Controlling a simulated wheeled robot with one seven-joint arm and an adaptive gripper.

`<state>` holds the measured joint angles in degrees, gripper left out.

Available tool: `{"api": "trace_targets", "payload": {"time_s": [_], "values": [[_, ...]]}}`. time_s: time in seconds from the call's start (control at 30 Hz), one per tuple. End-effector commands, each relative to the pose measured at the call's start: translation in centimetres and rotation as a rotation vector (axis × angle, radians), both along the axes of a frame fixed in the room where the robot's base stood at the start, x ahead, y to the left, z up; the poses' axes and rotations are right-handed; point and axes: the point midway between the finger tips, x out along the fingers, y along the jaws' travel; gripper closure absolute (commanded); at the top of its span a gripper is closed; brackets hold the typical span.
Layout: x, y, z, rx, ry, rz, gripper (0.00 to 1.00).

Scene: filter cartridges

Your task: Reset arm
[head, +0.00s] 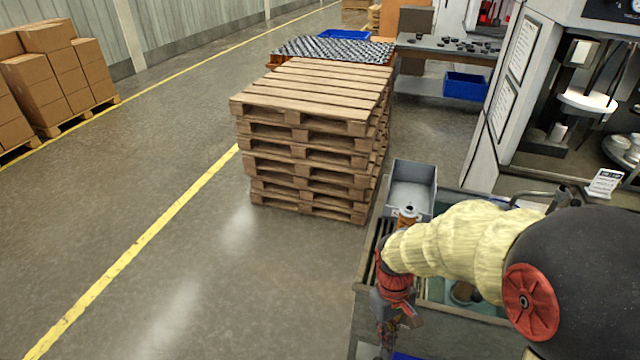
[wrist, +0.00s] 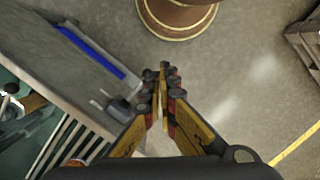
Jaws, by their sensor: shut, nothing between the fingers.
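My gripper (head: 386,345) hangs low at the left edge of the workbench in the head view, partly cut off by the bottom of the picture. In the wrist view its fingers (wrist: 163,72) are together with nothing between them. My arm reaches in from the right, over the bench. An orange-brown cylinder, possibly a filter cartridge (head: 407,215), stands just in front of a grey bin (head: 428,181), behind the arm. The arm hides part of the bench and what lies on it.
A stack of wooden pallets (head: 310,125) stands beyond the bench. A machine (head: 500,90) is at the right. A brown round object (wrist: 178,14), not clearly identifiable, is ahead of the fingers. The floor at left is open, with a yellow line (head: 150,232).

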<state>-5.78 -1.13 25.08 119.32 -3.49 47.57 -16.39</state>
Motion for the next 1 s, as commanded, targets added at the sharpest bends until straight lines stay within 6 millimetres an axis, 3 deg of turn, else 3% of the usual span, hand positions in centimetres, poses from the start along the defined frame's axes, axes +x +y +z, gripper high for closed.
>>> {"api": "trace_targets", "payload": {"time_s": [0.03, 0.2, 0.5, 0.8, 1.0], "values": [[-0.4, -0.1, 2.2, 0.001, -0.04, -0.052, 1.0], [-2.6, -0.6, 8.6, 0.013, -0.17, -0.23, 1.0], [-7.0, -1.4, 17.6, 0.08, -0.431, -0.393, 1.0], [-8.7, -2.2, 23.8, 0.128, -0.655, -0.414, 1.0], [-8.8, -2.4, 24.5, 0.129, -0.679, -0.421, 1.0]]}}
